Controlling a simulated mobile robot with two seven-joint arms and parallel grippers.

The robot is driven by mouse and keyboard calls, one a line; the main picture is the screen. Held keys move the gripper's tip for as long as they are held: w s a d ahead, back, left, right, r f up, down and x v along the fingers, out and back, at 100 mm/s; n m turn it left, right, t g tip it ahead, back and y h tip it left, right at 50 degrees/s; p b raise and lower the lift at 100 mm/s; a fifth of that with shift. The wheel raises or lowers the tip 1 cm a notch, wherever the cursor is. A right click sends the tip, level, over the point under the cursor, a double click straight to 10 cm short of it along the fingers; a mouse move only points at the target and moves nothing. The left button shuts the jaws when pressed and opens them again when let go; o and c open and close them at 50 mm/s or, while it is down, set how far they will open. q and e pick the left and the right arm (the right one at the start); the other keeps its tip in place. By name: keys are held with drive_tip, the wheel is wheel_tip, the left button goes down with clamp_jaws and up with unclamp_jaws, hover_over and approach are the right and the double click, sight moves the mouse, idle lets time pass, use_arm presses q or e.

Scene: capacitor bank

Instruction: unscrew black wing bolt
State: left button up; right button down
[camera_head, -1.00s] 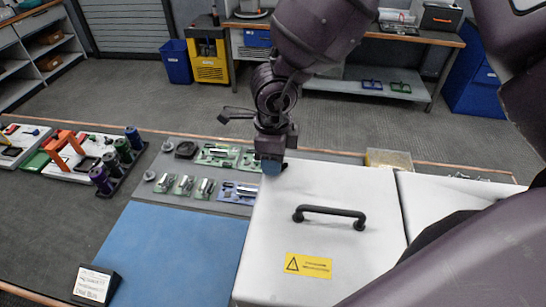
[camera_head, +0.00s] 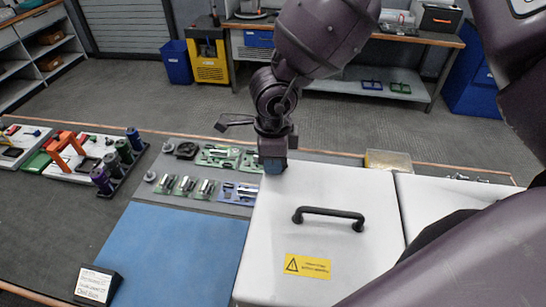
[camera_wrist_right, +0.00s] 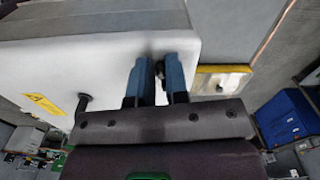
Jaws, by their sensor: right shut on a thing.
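My right gripper (camera_head: 273,166) is at the far left corner of the white cabinet lid (camera_head: 330,245), pointing down. In the right wrist view its two blue fingers (camera_wrist_right: 160,72) are shut on a small dark thing, seemingly the black wing bolt (camera_wrist_right: 159,70), at the lid's edge. Only a bit of the bolt shows between the fingers. In the head view the gripper hides it. My left gripper is not in view.
A black handle (camera_head: 330,214) and a yellow warning label (camera_head: 307,266) are on the lid. Left of it lie a blue mat (camera_head: 180,245) and several small green boards (camera_head: 220,156). A clear yellowish box (camera_head: 388,160) stands behind the lid.

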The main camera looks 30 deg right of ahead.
drive_tip(key=n, duration=0.3)
drive_tip(key=n+p, duration=0.1)
drive_tip(key=n, duration=0.1)
drive_tip(key=shift+s, duration=0.35)
drive_tip(key=n, duration=0.5)
drive_tip(key=shift+s, duration=0.3)
drive_tip(key=shift+f+n, duration=0.1)
drive_tip(key=shift+n, duration=0.2)
drive_tip(key=c, duration=1.2)
unclamp_jaws()
wheel_tip(320, 180, up, 11)
